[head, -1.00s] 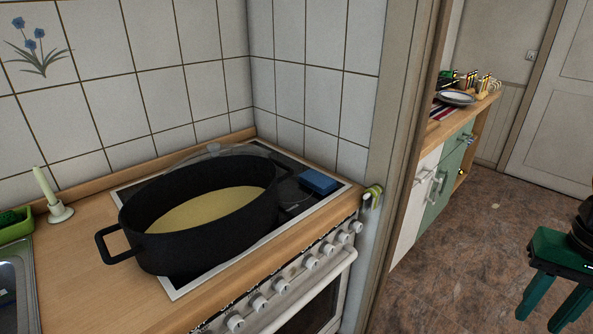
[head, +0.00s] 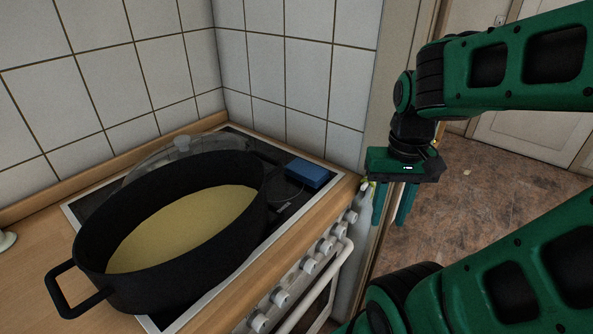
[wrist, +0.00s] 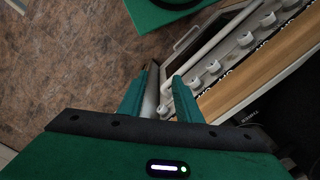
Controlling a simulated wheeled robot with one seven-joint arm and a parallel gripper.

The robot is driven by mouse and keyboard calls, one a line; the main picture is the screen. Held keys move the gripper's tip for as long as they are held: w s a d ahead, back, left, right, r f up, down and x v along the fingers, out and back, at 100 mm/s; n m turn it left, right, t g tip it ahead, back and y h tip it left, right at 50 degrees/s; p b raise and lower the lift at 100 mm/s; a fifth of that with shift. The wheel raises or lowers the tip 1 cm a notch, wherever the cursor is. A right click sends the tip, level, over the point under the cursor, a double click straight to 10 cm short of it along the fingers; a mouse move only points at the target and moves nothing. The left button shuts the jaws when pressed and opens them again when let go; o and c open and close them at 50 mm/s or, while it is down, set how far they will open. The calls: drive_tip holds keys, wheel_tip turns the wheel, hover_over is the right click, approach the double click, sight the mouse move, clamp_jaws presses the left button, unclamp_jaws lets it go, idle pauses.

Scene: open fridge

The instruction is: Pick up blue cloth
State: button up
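The blue cloth (head: 307,173) is a small, flat, folded-looking block on the right rear of the dark stove top, beside the pot, in the head view. It does not show in the wrist view. My gripper (head: 392,203) hangs fingers down to the right of the cloth and apart from it, near the wall's end and the stove's right edge. In the wrist view my gripper (wrist: 161,80) has its two green fingers apart with nothing held between them.
A large black pot (head: 170,230) with yellowish contents stands on the stove, left of the cloth. A glass lid (head: 181,145) is behind it. Tiled walls (head: 290,80) close off the back. Stove knobs (head: 308,266) and an oven handle (wrist: 212,36) line the front.

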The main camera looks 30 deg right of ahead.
drive_tip(key=o, duration=1)
drive_tip(key=shift+s+d+r+n, duration=0.1)
drive_tip(key=shift+s+r+n, duration=0.25)
drive_tip(key=shift+r, duration=0.1)
drive_tip(key=o, duration=0.8)
drive_tip(key=w+n, duration=0.1)
drive_tip(key=w+r+n, duration=0.1)
drive_tip(key=w, duration=0.1)
drive_tip(key=shift+r+n, duration=0.15)
drive_tip(key=shift+n, duration=0.1)
drive_tip(key=shift+c, duration=0.2)
wheel_tip(320, 180, up, 6)
drive_tip(key=n, duration=2.6)
hover_over(306, 167)
drive_tip(key=shift+f, duration=5.25)
